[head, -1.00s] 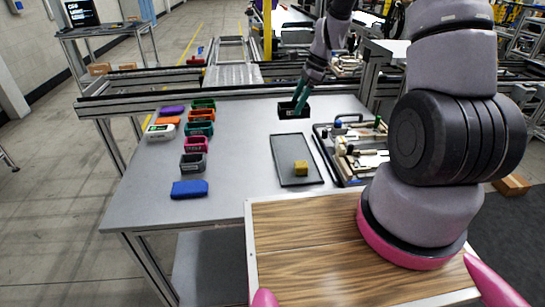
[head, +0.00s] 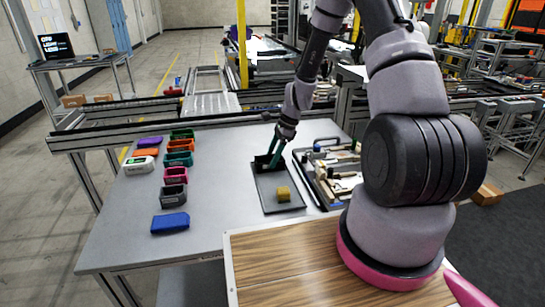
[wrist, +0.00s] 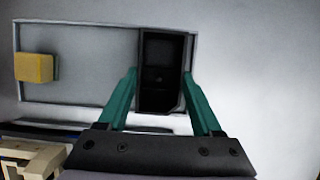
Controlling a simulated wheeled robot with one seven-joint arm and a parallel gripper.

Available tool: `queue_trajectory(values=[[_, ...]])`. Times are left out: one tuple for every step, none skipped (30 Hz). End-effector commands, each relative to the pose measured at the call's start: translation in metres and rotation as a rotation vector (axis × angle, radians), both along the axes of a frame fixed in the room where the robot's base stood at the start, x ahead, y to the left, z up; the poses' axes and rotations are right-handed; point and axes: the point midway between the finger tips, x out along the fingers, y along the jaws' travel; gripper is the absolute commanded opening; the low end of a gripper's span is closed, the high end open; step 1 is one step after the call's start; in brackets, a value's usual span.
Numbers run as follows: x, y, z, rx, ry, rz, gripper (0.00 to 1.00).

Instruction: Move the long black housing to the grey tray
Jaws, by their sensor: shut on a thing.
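The long black housing (head: 262,166) is between the green fingers of my gripper (head: 274,158), at the far end of the grey tray (head: 275,207). In the wrist view the housing (wrist: 161,60) shows its open hollow top, with a finger on either side of my gripper (wrist: 160,78). It lies over the right end of the tray (wrist: 85,88) in that view. I cannot tell whether its underside touches the tray. A yellow block (head: 283,194) sits in the near part of the tray, apart from the housing; it also shows in the wrist view (wrist: 34,68).
A fixture board (head: 330,175) with several parts stands close to the tray's right. To the left are rows of coloured housings, including a grey one (head: 173,197), and a blue block (head: 170,223). The table (head: 225,185) between them and the tray is clear.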

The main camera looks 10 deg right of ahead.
Motion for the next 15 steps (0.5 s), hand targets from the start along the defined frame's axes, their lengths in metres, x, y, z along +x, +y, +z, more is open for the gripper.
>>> queue_trajectory(values=[[0.0001,0.0,-0.0001,0.0,0.0,0.0,0.04],[0.0,0.0,-0.0005,0.0,0.0,0.0,0.04],[0.0,0.0,-0.0017,0.0,0.0,0.0,0.04],[-0.0001,-0.0001,-0.0027,0.0,0.001,0.0,0.04],[0.0,-0.0001,-0.0027,0.0,0.0,0.0,0.74],[0.0,-0.0002,-0.0025,0.0,0.0,0.0,0.9],[0.0,-0.0001,-0.0024,0.0,0.0,0.0,0.97],[0.0001,-0.0001,-0.0023,0.0,0.0,0.0,0.97],[0.0,-0.0001,-0.0023,0.0,0.0,0.0,0.97],[0.0,-0.0001,-0.0023,0.0,0.0,0.0,0.97],[0.0,-0.0001,-0.0023,0.0,0.0,0.0,0.97],[0.0,-0.0001,-0.0023,0.0,0.0,0.0,0.97],[0.0,-0.0002,-0.0022,0.0,0.0,0.0,0.97],[0.0,-0.0002,-0.0022,0.0,0.0,0.0,0.97],[0.0,-0.0001,-0.0021,0.0,0.0,0.0,0.97]])
